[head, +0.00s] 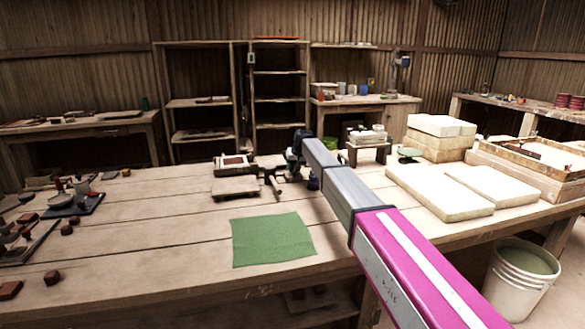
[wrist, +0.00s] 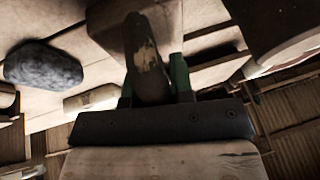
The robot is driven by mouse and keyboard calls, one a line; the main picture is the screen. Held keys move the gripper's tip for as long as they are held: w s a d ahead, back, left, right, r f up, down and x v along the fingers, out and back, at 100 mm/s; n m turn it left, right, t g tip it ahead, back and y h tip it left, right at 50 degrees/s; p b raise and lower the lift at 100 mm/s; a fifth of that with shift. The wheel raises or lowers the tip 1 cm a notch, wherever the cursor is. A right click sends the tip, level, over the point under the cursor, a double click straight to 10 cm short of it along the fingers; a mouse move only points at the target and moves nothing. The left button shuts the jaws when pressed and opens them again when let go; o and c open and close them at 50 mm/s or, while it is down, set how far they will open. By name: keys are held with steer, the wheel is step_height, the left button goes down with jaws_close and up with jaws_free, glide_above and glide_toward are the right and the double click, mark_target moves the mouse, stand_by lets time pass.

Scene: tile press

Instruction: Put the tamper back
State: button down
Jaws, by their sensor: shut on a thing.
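In the wrist view my gripper (wrist: 153,84) is shut on the tamper's dark, worn handle (wrist: 147,68). A green finger shows on each side of the handle. The tamper's wooden block (wrist: 151,22) is beyond the fingers, partly cut off by the top edge. In the head view my arm reaches over the table to its dark wrist (head: 297,150), near a small press (head: 236,162) with a wooden board (head: 236,188) in front. The fingers and tamper are not clear there, and I cannot tell whether the tamper touches anything.
A green cloth (head: 272,240) lies flat on the table. Pale slabs (head: 437,190) and stacked blocks (head: 440,137) are to the right, with a wooden tray (head: 530,168). A white bucket (head: 520,283) stands beside the table. A dark rounded object (wrist: 42,65) shows in the wrist view.

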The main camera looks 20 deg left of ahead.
steer(key=shift+f, duration=0.1)
steer(key=c, duration=1)
jaws_free()
steer(key=v, duration=1.2)
steer(key=shift+a, duration=0.1)
